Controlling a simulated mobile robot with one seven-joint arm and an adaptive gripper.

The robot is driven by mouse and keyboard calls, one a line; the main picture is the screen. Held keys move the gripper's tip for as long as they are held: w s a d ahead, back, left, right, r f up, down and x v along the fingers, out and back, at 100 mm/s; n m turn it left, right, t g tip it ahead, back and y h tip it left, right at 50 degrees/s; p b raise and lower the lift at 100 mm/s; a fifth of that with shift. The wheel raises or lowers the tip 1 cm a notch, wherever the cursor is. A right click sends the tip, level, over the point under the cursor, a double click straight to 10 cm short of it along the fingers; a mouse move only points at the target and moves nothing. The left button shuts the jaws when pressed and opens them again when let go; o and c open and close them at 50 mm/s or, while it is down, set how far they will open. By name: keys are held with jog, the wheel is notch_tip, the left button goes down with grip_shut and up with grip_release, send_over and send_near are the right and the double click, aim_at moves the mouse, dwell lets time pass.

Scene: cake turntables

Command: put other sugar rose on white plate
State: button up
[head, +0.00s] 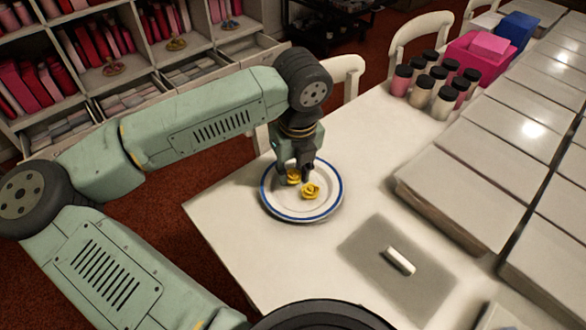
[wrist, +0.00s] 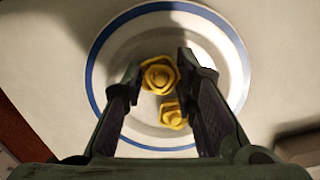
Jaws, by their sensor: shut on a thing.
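The white plate (head: 278,205) with a blue rim lies near the table's left edge; it also fills the wrist view's middle (wrist: 112,38). My gripper (head: 295,178) points down over the plate, shut on a yellow sugar rose (head: 292,177). In the wrist view this rose (wrist: 158,75) sits between the fingertips. I cannot tell whether it touches the plate. A second yellow sugar rose (head: 311,191) lies on the plate just beside it, and shows lower in the wrist view (wrist: 172,115).
A grey mat (head: 375,270) with a small white block (head: 400,261) lies to the right of the plate. Jars with black lids (head: 440,90) and a pink box (head: 480,55) stand farther back. Pale slabs (head: 465,200) cover the right side. White chairs (head: 420,30) stand behind the table.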

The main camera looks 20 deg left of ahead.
aim_at(296, 178)
jog(key=shift+f, duration=0.25)
jog(key=o, duration=0.8)
jog(key=shift+r, duration=0.1)
jog(key=shift+c, duration=0.2)
jog(key=shift+r+p, duration=0.4)
jog(key=shift+p, duration=0.05)
notch_tip(296, 178, up, 12)
jog(key=s+b, duration=0.1)
jog(key=shift+d+f+b, duration=0.25)
jog(key=shift+d+b, duration=0.15)
jog(key=shift+d, duration=0.05)
